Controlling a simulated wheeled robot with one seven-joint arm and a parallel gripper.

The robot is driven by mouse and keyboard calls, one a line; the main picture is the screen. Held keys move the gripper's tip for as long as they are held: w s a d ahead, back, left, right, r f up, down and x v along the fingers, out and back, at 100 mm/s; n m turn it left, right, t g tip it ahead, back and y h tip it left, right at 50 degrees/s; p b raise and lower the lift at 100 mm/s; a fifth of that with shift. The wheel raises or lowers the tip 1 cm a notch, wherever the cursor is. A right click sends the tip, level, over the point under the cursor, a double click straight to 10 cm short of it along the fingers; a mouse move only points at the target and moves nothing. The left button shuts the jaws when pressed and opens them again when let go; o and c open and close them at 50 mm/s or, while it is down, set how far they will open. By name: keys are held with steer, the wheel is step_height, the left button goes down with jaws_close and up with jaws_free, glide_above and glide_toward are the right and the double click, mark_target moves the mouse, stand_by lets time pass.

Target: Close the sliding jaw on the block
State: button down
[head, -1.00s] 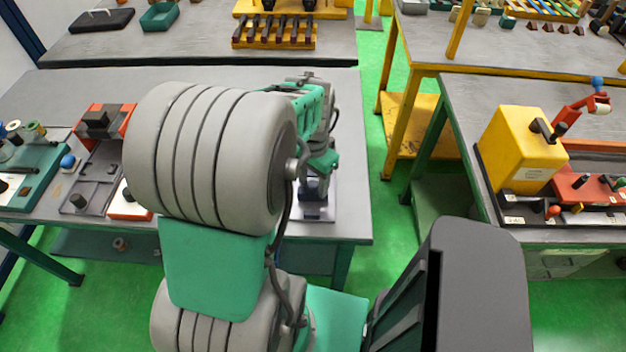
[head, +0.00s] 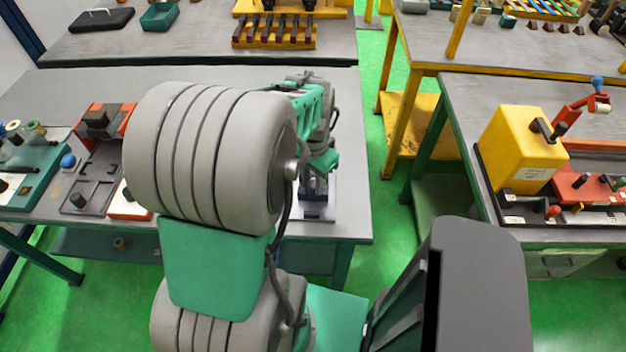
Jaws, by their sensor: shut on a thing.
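My gripper (head: 315,184) is at the far end of my arm, low over a small fixture on the right part of the near left bench. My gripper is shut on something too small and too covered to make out. The gripper and wrist hide most of the fixture, so I cannot tell the sliding jaw from the block, or whether they touch.
My arm's thick links cover the middle of the near left bench (head: 340,120). A dark tray (head: 92,190), an orange-red stand (head: 118,112) and a green board (head: 28,178) lie at left. A yellow machine (head: 522,145) stands on the right bench, across a green floor gap.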

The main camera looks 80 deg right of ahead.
mark_target(313, 182)
stand_by(0.7)
steer(key=shift+d, duration=0.3)
steer(key=c, duration=1.1)
jaws_free()
step_height(313, 182, up, 8)
steer(key=shift+f+b, duration=0.1)
steer(key=shift+b, duration=0.45)
